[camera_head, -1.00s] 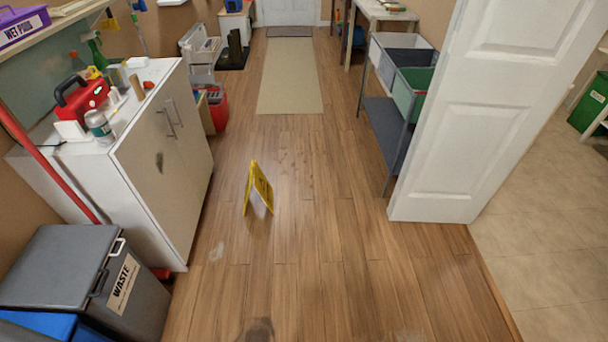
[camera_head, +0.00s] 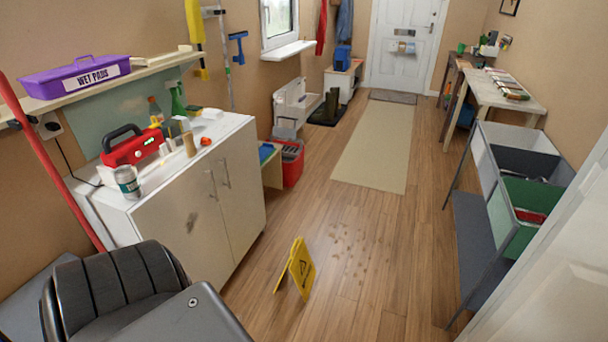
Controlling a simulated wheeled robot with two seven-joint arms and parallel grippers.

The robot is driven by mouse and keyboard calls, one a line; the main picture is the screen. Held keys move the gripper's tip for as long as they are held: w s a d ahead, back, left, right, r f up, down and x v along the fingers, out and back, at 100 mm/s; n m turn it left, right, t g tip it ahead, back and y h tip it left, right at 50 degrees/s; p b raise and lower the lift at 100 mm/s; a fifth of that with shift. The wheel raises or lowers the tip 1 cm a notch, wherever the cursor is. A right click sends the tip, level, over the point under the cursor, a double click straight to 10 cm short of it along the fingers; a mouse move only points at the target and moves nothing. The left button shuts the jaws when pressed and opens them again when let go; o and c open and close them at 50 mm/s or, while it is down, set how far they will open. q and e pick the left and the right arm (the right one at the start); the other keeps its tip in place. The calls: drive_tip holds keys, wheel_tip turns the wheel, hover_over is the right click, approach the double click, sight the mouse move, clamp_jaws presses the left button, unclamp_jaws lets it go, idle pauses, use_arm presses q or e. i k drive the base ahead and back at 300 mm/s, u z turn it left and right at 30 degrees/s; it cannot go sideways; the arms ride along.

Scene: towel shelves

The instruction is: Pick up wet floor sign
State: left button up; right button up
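The yellow wet floor sign (camera_head: 300,268) stands upright and folded open in an A shape on the wooden floor, in the lower middle of the head view. Dark marks or wet spots show on the floor just behind and right of it. Dark grey and black links of my own arm fill the lower left of the view, nearer to me than the sign. Neither of my grippers shows, and nothing of mine touches the sign.
A white cabinet (camera_head: 190,190) with a red case (camera_head: 132,146) and bottles on top stands left of the sign. A red bin (camera_head: 292,162) stands beyond it. A metal rack with bins (camera_head: 470,240) and a white door (camera_head: 560,270) bound the right.

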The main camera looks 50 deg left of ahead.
sight(301, 268)
drive_tip(key=u, duration=0.35)
drive_tip(key=i, duration=0.95)
drive_tip(key=u, duration=0.45)
